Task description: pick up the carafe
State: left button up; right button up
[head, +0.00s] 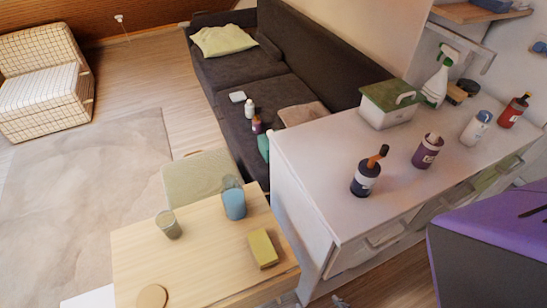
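No vessel is clearly marked as the carafe. The likeliest is a blue, partly see-through vessel (234,203) standing upright near the far edge of the light wooden table (195,262). A smaller greenish see-through glass (168,226) stands upright to its left on the same table. The two vessels are apart, and nothing holds either one. I cannot make out either of my grippers in the head view.
The table also holds a yellow block (262,249) and a round wooden disc (151,297). A chair (200,178) is behind it. A white cabinet (305,165) bearing bottles stands to the right. A large purple-topped block (495,240) fills the lower right.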

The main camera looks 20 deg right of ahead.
aim_at(232, 195)
jog(key=k+j+u, duration=0.15)
jog(key=j, duration=0.2)
jog(key=k+j+u, duration=0.35)
jog(key=j, duration=0.4)
jog(key=k+l, duration=0.05)
jog(key=k, duration=0.05)
